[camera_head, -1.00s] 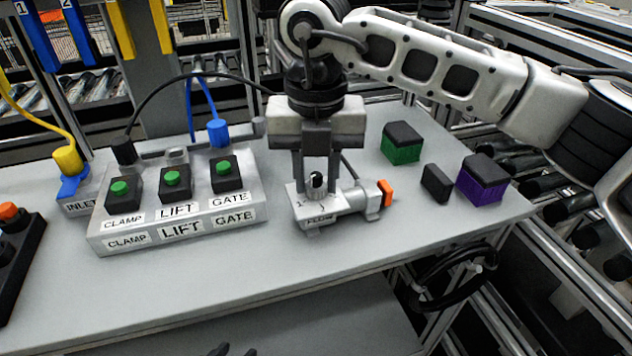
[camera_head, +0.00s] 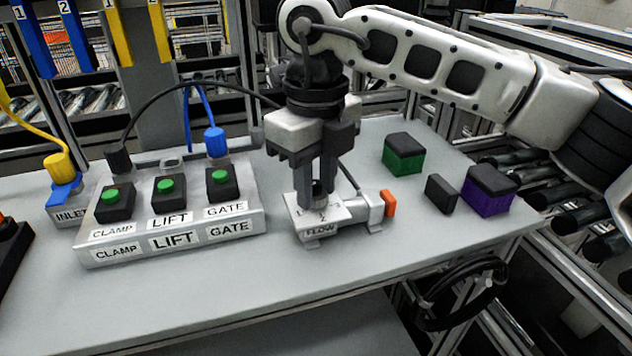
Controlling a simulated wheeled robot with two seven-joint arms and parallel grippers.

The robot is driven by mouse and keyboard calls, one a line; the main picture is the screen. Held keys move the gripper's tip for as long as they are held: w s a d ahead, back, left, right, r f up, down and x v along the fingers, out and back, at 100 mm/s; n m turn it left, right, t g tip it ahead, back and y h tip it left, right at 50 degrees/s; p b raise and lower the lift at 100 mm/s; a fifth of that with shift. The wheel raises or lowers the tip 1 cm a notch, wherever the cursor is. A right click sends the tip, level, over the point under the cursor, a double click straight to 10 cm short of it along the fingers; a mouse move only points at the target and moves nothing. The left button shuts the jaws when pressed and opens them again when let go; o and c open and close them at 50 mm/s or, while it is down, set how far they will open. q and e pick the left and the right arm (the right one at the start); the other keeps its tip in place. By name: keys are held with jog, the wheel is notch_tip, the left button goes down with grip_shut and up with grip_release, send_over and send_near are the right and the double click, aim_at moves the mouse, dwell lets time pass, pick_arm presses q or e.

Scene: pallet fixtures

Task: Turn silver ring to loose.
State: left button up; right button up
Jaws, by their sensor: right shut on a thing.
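The silver ring (camera_head: 319,199) sits around a small dark post on top of the white flow block (camera_head: 325,217), which is labelled FLOW on its front. My right gripper (camera_head: 320,195) points straight down from above, its two fingers closed on the ring from both sides. The fingers hide much of the ring. The block's right side carries a silver fitting with an orange end (camera_head: 388,203). My left gripper is not in view.
Left of the block stands a grey panel (camera_head: 170,245) with green buttons labelled CLAMP, LIFT and GATE, with blue and black hoses. A green box (camera_head: 403,158), a small black block (camera_head: 440,194) and a purple box (camera_head: 488,198) stand to the right. The table front is clear.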

aim_at(316, 183)
jog(key=shift+r+n, duration=0.15)
jog(key=shift+n, duration=0.25)
jog(key=o, duration=1)
notch_tip(316, 183, up, 16)
jog(key=shift+f+p, duration=0.1)
jog(key=shift+p, duration=0.55)
